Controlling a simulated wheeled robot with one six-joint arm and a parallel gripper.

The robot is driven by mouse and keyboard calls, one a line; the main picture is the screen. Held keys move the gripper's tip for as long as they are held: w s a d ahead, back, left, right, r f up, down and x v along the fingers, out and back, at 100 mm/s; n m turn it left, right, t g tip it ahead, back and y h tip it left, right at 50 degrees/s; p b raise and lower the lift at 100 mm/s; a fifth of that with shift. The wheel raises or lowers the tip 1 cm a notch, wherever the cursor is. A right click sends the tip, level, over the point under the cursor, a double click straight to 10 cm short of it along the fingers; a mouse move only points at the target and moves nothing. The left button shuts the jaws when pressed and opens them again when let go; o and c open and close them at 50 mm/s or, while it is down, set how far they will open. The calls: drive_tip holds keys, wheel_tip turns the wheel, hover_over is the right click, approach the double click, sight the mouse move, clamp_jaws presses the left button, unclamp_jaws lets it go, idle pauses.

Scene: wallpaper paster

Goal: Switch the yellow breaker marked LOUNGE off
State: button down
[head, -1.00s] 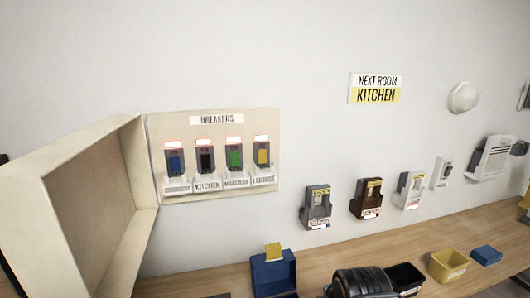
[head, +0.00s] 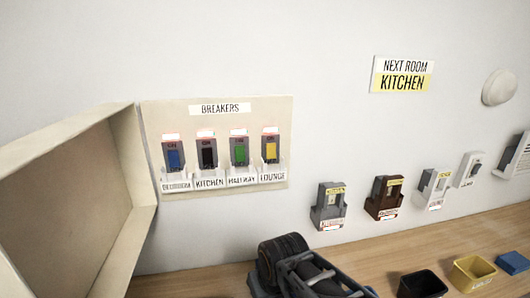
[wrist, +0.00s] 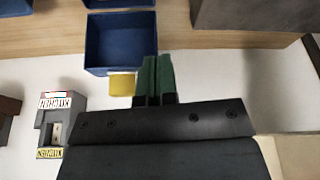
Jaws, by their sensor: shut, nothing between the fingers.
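The breaker panel (head: 220,191) is on the wall at the left, with its cover open to the left. The yellow breaker (head: 270,152) marked LOUNGE is the rightmost in the row, with a red-edged label above it; I cannot read its position for sure. My gripper's green fingers (wrist: 155,75) are shut and empty in the wrist view, in front of a blue box and apart from the panel. In the head view only my dark arm (head: 295,268) shows, low and right of the panel; the fingertips are hidden.
Blue (head: 174,160), black (head: 207,157) and green (head: 239,153) breakers sit left of the yellow one. Several wall switches, including a grey one (head: 329,207), are to the right. Bins, including a blue box (wrist: 120,42), stand on the wooden counter below. The wall before the panel is clear.

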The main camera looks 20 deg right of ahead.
sight(276, 153)
drive_tip(key=w+d+r+n+t+y+p, duration=0.1)
drive_tip(key=w+d+r+n, duration=0.3)
drive_tip(key=r, duration=0.6)
drive_tip(key=w+d+r+n+y+p, duration=0.1)
drive_tip(key=w+d+r+n+p, duration=0.3)
drive_tip(key=r, duration=0.7)
drive_tip(key=w+d+r+n+t+y+p, duration=0.1)
drive_tip(key=w+d+r+n+p, duration=0.2)
drive_tip(key=r, duration=0.7)
drive_tip(key=w+d+n, duration=0.2)
drive_tip(key=n, duration=0.1)
drive_tip(key=shift+d+r+n+t, duration=0.2)
drive_tip(key=shift+n+t, duration=0.1)
drive_tip(key=shift+w, duration=0.1)
drive_tip(key=p+x, duration=0.1)
drive_tip(key=x, duration=0.3)
drive_tip(key=w+p+x, duration=0.1)
drive_tip(key=x, duration=0.2)
drive_tip(key=w+d+r+p+x, duration=0.1)
drive_tip(key=p+x, duration=0.1)
drive_tip(key=x, duration=0.2)
drive_tip(key=shift+w+a+f, duration=0.1)
drive_tip(key=shift+w+f, duration=0.1)
drive_tip(key=shift+w, duration=0.05)
drive_tip(key=shift+w+f, duration=0.15)
drive_tip(key=shift+w, duration=0.25)
